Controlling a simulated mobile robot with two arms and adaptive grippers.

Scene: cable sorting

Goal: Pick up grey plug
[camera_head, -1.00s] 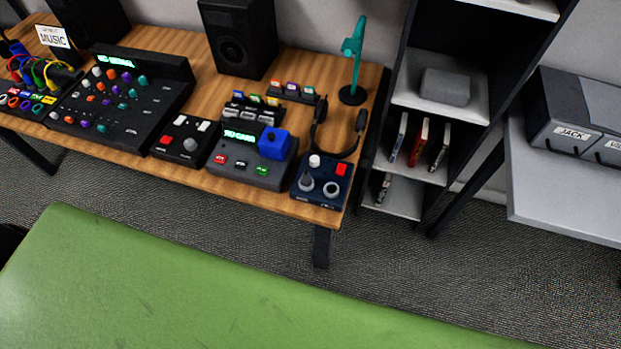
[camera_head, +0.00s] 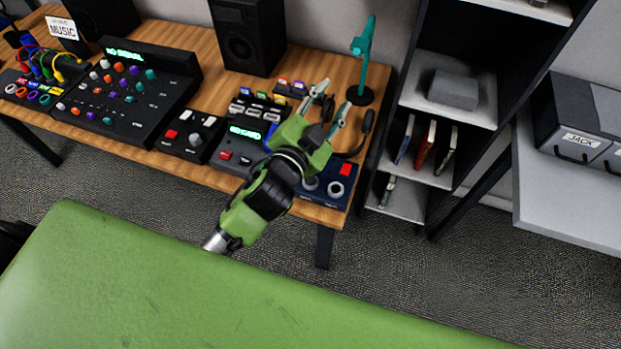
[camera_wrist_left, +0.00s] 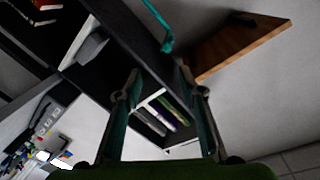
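My left gripper (camera_head: 332,98) reaches over the right end of the wooden table, above the headphones and dark blue box, its two fingers apart with nothing between them. In the left wrist view the fingers (camera_wrist_left: 160,76) are also spread and empty, with shelving behind them. I cannot pick out a grey plug for certain in either view. Several coloured cables (camera_head: 48,62) are bunched at the table's far left. Small connector-like pieces with coloured tops stand in a dark rack (camera_head: 246,109) left of the gripper. My right gripper is not in view.
The wooden table (camera_head: 205,52) carries a mixer panel (camera_head: 122,92), a black speaker (camera_head: 247,35) and a dark blue box (camera_head: 335,190) partly behind my arm. A teal stand (camera_head: 361,60) rises close beyond the fingers. A shelf unit (camera_head: 450,105) stands to the right.

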